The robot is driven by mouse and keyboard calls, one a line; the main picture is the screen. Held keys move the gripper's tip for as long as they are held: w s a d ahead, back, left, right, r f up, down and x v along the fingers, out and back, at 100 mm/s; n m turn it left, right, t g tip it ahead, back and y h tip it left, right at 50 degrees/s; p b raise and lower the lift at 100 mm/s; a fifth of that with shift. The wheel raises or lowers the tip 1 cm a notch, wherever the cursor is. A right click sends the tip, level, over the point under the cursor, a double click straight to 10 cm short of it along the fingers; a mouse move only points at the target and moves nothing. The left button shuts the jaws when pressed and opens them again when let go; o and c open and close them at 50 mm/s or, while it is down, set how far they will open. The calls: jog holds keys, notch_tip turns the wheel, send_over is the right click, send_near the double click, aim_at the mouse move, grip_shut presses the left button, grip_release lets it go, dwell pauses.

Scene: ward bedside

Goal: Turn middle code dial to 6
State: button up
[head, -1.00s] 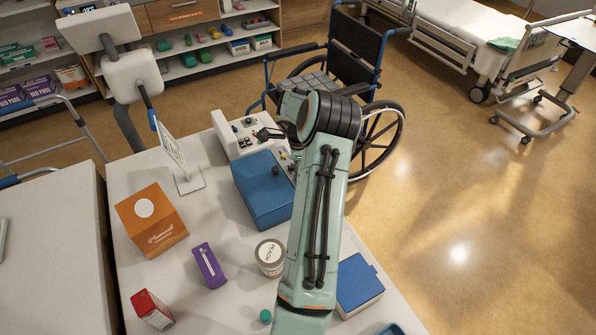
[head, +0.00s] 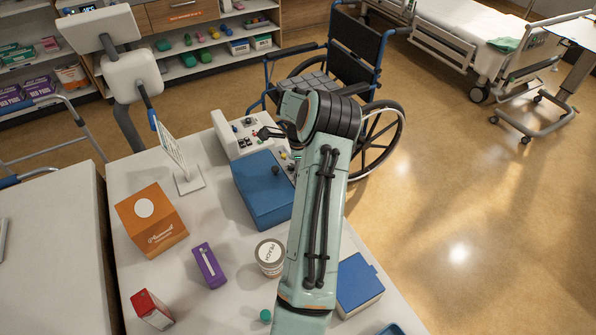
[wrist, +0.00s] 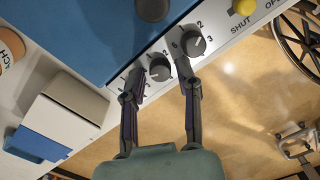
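The blue box (head: 262,188) stands on the table, with a light panel (wrist: 222,42) along its side in the wrist view. On that panel, the middle code dial (wrist: 160,70) is a round dark knob with a pale mark and small printed numbers, too partly covered to read its setting. The left finger covers the panel beyond. My arm hides the gripper in the head view.
A yellow knob (wrist: 243,7) marked SHUT and OPEN is farther along the panel. A dark knob (head: 276,171) stands on the blue lid. A jar (head: 270,257) and a blue-and-white box (head: 359,284) stand nearby. A wheelchair (head: 352,75) is beyond the table.

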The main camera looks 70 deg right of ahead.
notch_tip(320, 180, up, 12)
dwell(0.4)
dwell(0.4)
